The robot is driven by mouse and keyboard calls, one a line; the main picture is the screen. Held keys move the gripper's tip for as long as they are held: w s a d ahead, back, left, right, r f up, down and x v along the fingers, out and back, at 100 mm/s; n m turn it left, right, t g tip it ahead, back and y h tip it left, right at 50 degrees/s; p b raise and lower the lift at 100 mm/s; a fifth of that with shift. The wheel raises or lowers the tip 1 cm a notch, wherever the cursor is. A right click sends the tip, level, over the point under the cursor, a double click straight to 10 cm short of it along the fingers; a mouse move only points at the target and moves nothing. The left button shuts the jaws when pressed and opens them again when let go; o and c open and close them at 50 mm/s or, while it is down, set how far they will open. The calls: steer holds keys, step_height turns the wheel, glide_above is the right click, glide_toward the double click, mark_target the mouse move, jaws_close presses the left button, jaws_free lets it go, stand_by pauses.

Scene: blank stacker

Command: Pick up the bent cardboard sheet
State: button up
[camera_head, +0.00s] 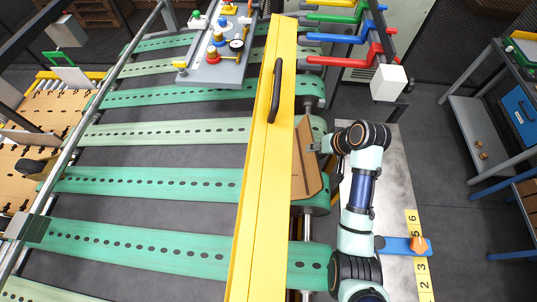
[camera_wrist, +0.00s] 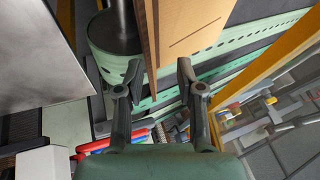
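The bent cardboard sheet (camera_head: 306,170) is a brown panel standing beside the yellow beam, at the right end of the green belts. In the wrist view the cardboard sheet (camera_wrist: 190,25) shows a tan face with a thin slit and an edge running down toward my fingers. My gripper (camera_head: 318,145) is at the sheet's right side in the head view. In the wrist view my gripper (camera_wrist: 159,70) is open, with one finger on each side of the sheet's near edge. Gaps show between the fingers and the cardboard. The sheet's far part is hidden by the yellow beam.
The long yellow beam (camera_head: 262,170) with a black handle (camera_head: 275,90) stands close left of the sheet. Colored bars (camera_head: 340,37) and a white block (camera_head: 388,82) are above my arm. A metal plate (camera_head: 395,170) lies right. A numbered yellow strip (camera_head: 418,250) lies lower right.

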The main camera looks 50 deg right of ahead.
mark_target(303, 154)
steer(key=x, duration=0.5)
steer(key=s+x, duration=0.1)
steer(key=x, duration=0.2)
steer(key=shift+s+d+f, duration=0.1)
steer(key=shift+d+f, duration=0.1)
steer(key=shift+d, duration=0.1)
jaws_close()
